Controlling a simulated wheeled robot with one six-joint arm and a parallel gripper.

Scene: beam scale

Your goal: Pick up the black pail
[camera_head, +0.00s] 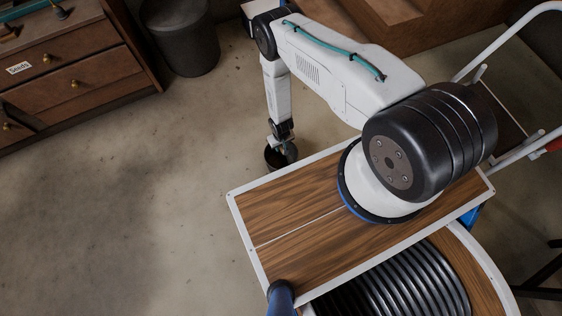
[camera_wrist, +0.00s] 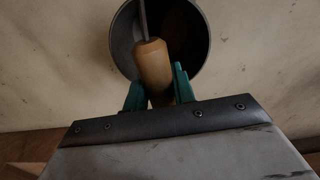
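The black pail (camera_head: 277,159) is in the head view, at or just above the floor beyond the far left edge of my wooden deck. In the wrist view the round pail (camera_wrist: 196,58) is at the top middle, seen from above, with a dark inside. Its thin bail carries a tan wooden grip (camera_wrist: 152,62). My gripper (camera_head: 282,141) is right over the pail. In the wrist view its two green fingers (camera_wrist: 159,82) sit close against both sides of the wooden grip and look shut on it. Whether the pail's base touches the floor is not clear.
A brown drawer cabinet (camera_head: 75,75) stands at the upper left. A dark round bin (camera_head: 182,38) is at the top, left of my arm. Brown wooden furniture (camera_head: 400,22) is at the top right. The concrete floor on the left is clear.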

